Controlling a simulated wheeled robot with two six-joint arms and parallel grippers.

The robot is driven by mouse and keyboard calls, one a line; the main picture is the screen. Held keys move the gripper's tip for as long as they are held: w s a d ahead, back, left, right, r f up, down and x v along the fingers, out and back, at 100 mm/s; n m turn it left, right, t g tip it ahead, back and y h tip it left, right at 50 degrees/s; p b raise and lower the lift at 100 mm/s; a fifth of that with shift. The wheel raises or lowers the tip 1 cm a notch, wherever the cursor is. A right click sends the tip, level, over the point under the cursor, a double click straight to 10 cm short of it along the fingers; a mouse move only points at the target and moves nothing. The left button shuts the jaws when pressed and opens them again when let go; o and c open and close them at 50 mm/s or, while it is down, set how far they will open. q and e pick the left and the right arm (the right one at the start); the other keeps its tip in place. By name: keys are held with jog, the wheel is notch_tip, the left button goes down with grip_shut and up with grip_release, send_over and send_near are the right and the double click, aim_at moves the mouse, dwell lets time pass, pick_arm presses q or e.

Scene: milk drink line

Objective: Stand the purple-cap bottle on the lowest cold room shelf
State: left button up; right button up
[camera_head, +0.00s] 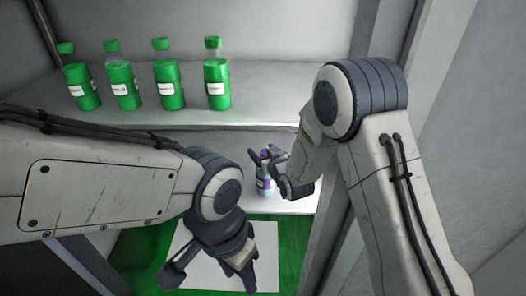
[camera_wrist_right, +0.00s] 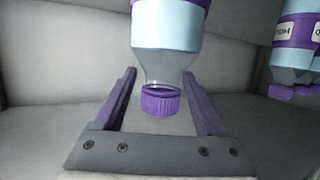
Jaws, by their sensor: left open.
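The purple-cap bottle (camera_head: 265,180) stands upright on the lower shelf (camera_head: 298,204), near its front. It shows upside down in the right wrist view, with its purple cap (camera_wrist_right: 161,100) between the fingers. My right gripper (camera_head: 271,163) is at the bottle's upper part. Its fingers are apart, with a visible gap on each side of the cap; I cannot tell whether the tips touch the bottle. My left gripper (camera_head: 208,280) is open and empty, low in front of the shelves. My left arm hides much of the lower shelf.
Several green bottles (camera_head: 169,85) stand in a row on the upper shelf (camera_head: 278,88). Another purple-cap bottle (camera_wrist_right: 299,50) is at the right edge of the right wrist view. A white panel (camera_head: 180,250) lies on green below. A grey wall and post close the right side.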

jog(key=shift+r, duration=0.2)
jog(key=s+d+r+n+g+h, duration=0.1)
jog(key=s+g, duration=0.3)
jog(key=s, duration=0.9)
jog(key=s+d+r+n+g+h+p, duration=0.1)
jog(key=s+d+r+g+h, duration=0.1)
jog(key=s, duration=1.1)
jog(key=s+d+r+g+h+p, duration=0.1)
jog(key=s+d+r+g, duration=0.2)
jog(key=s+g, duration=0.4)
jog(key=s+r, duration=0.1)
jog(key=s, duration=0.6)
jog(key=shift+d+r+n+g, duration=0.15)
jog(key=shift+d+n+g, duration=0.15)
jog(key=shift+n, duration=0.1)
jog(key=shift+r, duration=0.1)
